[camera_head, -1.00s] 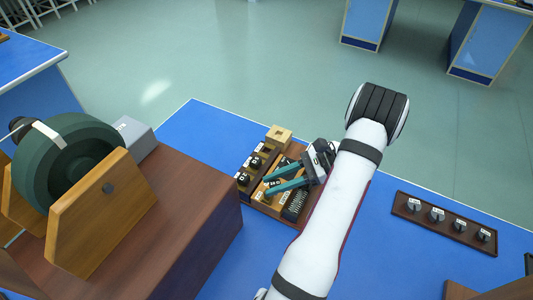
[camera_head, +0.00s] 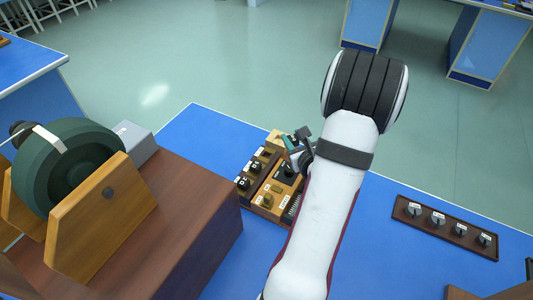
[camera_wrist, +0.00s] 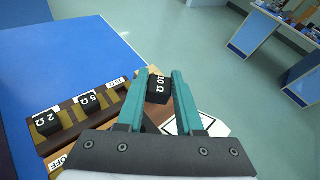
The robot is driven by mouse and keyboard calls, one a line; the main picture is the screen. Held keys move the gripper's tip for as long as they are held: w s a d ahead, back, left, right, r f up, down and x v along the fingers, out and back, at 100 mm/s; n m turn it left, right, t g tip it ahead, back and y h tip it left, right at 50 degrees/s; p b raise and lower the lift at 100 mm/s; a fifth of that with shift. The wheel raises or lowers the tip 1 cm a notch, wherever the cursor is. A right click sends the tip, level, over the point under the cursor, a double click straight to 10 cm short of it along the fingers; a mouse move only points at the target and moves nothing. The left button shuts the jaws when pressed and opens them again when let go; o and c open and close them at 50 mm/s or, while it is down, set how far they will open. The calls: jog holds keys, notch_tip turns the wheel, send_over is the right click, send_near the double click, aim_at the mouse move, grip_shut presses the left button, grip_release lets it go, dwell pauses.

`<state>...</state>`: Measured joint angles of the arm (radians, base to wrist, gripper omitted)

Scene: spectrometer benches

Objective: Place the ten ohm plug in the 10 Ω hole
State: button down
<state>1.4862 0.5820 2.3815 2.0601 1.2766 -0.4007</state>
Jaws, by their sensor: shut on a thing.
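My gripper (camera_wrist: 158,92) is shut on the ten ohm plug (camera_wrist: 158,84), a black block marked 10 Ω, held between the teal fingertips in the wrist view. In the head view my gripper (camera_head: 292,157) is over the wooden resistance box (camera_head: 266,200), mostly behind my arm. The 2 Ω plug (camera_wrist: 46,121) and 5 Ω plug (camera_wrist: 91,101) sit in the box's row. Beside the 5 Ω plug is a light 10 Ω label (camera_wrist: 116,83) in line with them. The hole there is too small to make out. I cannot tell whether the held plug touches the box.
A dark rack with several grey-topped pieces (camera_head: 437,219) lies on the blue bench to the right. A brown wooden base with a large green coil (camera_head: 75,165) stands at left. The blue bench top (camera_head: 205,125) behind the box is bare.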

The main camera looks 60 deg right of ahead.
send_over(267, 149)
jog(key=s+a, duration=0.1)
jog(key=a, duration=0.1)
jog(key=f, duration=0.5)
jog(key=shift+s+a, duration=0.1)
jog(key=shift+a, duration=0.1)
notch_tip(267, 149, down, 3)
jog(key=shift+f, duration=0.45)
jog(key=shift+f, duration=0.15)
jog(key=c, duration=0.8)
grip_release()
jog(key=shift+c, duration=0.2)
jog(key=shift+r, duration=0.2)
jog(key=v, duration=0.7)
jog(key=shift+s+a, duration=0.1)
jog(key=shift+a, duration=0.1)
